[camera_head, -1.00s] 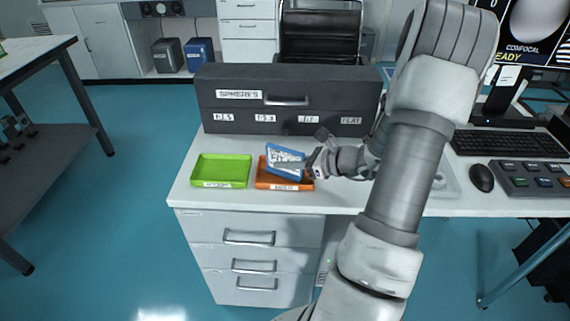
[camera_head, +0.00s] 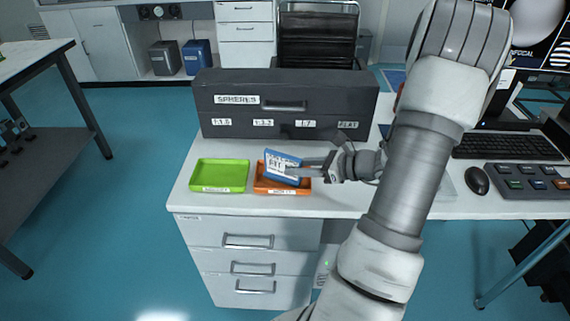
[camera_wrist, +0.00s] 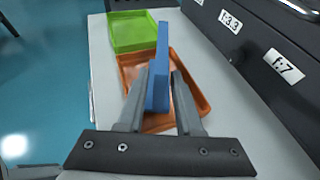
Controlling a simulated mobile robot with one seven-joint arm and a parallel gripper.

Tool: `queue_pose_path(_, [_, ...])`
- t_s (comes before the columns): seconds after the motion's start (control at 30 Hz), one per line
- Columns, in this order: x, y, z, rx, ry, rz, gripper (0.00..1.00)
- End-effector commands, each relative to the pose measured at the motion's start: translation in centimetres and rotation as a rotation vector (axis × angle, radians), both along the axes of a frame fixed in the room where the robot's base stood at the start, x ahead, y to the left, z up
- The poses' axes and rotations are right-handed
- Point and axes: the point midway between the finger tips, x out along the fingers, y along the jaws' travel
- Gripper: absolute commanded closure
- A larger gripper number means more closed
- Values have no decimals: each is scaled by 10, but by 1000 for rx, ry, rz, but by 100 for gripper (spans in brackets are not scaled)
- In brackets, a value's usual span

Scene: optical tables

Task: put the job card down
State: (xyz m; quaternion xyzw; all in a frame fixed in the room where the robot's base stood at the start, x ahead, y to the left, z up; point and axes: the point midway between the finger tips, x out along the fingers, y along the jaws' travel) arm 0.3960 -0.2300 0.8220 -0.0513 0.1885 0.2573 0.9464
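The job card (camera_head: 282,166) is blue with a white printed face. It stands tilted over the orange tray (camera_head: 262,188); whether its lower edge rests on the tray floor I cannot tell. In the wrist view the card (camera_wrist: 162,62) shows edge-on between the fingers of my gripper (camera_wrist: 160,88). The fingers are spread. The card is close to the left finger, and a gap shows between it and the right finger. In the head view my gripper (camera_head: 306,168) reaches in from the right, with its fingers apart at the card.
A green tray (camera_head: 219,176) sits left of the orange one and looks empty. A dark drawer case (camera_head: 285,103) labelled SPHERES stands close behind both trays. A keyboard (camera_head: 508,145) and mouse (camera_head: 477,180) lie to the right. The desk's front edge is near the trays.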

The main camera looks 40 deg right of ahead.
Motion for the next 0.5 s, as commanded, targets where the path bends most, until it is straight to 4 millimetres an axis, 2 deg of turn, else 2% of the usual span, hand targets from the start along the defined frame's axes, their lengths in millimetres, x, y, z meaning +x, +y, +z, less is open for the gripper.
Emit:
queue_pose_path(0.03, [-10,-7,8,-1,1,-4,66])
queue_pose_path(0.2, [-37,-23,20,0,0,-3,66])
queue_pose_path(0.33, [-51,-30,26,-1,0,-2,66])
queue_pose_path(0.5, [-59,-34,29,1,-1,1,66])
